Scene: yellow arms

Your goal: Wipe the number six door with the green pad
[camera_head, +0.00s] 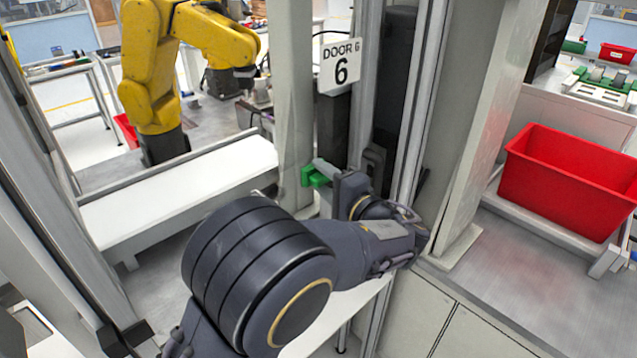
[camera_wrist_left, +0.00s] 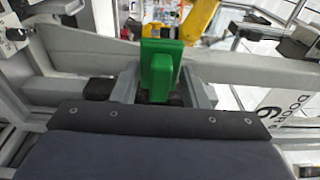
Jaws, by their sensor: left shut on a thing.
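The green pad (camera_head: 317,175) is in my left gripper (camera_head: 328,174), which is shut on it, in front of the grey door post below the sign. The pad also shows upright between the fingers in the left wrist view (camera_wrist_left: 160,68). The number six door carries a white sign (camera_head: 340,65) reading "DOOR 6" on its frame; the sign shows sideways at the right of the left wrist view (camera_wrist_left: 285,110). The pad is below and left of the sign in the head view. I cannot tell whether the pad touches the door. My right gripper is not in view.
A red bin (camera_head: 570,180) stands on a shelf at the right. A yellow robot arm (camera_head: 150,70) stands beyond the opening, behind a white ledge (camera_head: 185,195). Vertical grey posts and frames stand close around my left arm.

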